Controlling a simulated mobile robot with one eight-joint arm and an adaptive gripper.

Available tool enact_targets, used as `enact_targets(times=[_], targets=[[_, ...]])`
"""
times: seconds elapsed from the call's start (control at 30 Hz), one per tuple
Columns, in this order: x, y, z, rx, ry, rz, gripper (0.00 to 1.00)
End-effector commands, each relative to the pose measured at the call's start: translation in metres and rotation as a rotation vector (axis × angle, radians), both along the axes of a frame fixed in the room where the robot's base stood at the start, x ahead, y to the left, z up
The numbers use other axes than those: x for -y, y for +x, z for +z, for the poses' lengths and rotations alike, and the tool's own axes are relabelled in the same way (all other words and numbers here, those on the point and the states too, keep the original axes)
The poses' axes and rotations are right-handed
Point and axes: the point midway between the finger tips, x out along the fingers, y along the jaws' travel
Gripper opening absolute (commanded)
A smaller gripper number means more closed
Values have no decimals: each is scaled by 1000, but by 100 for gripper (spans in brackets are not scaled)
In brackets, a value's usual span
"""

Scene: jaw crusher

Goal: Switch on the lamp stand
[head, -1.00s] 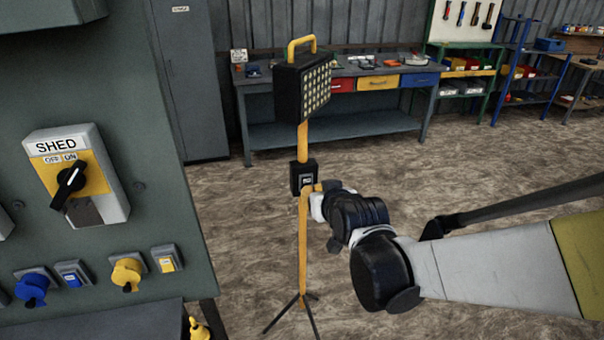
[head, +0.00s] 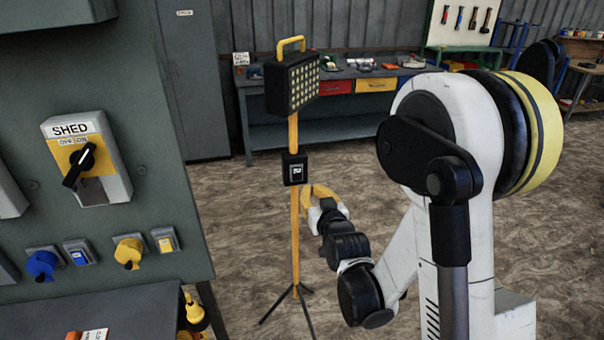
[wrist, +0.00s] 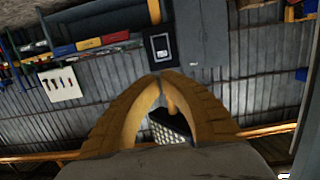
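The lamp stand has a black lamp head (head: 291,84) with rows of pale LEDs, a yellow handle, and a thin yellow pole (head: 294,235) on black tripod legs. I cannot tell whether it is lit. A black switch box (head: 294,169) with a small switch (wrist: 160,46) sits on the pole. My gripper (head: 307,188) is just below and right of the box. In the wrist view, which is upside down, my yellow fingers (wrist: 163,76) meet at the tips, empty, just short of the box. The lamp head also shows between them (wrist: 170,129). I cannot tell whether they touch the box.
A grey-green panel with a SHED switch (head: 88,160) and blue and yellow sockets (head: 129,251) stands at the left. A workbench (head: 345,122) with drawers stands behind the lamp. Open floor lies around the tripod.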

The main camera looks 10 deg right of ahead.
Motion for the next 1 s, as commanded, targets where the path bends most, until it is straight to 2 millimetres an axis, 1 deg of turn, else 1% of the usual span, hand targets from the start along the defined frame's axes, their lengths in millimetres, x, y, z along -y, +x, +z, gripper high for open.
enact_targets(times=[0.07, 0.17, 0.27, 0.5, 0.7, 0.83, 1.0], targets=[[0, 4, 0, 0, 0, 0, 0], [0, 16, -2, -1, 0, 0, 0], [0, 33, -6, 0, 0, 0, 0], [0, 85, -16, -1, 0, 0, 0], [0, 119, -21, -1, 0, 0, 0], [0, 132, -22, -1, 0, 0, 0], [0, 137, -22, -1, 0, 0, 0]])
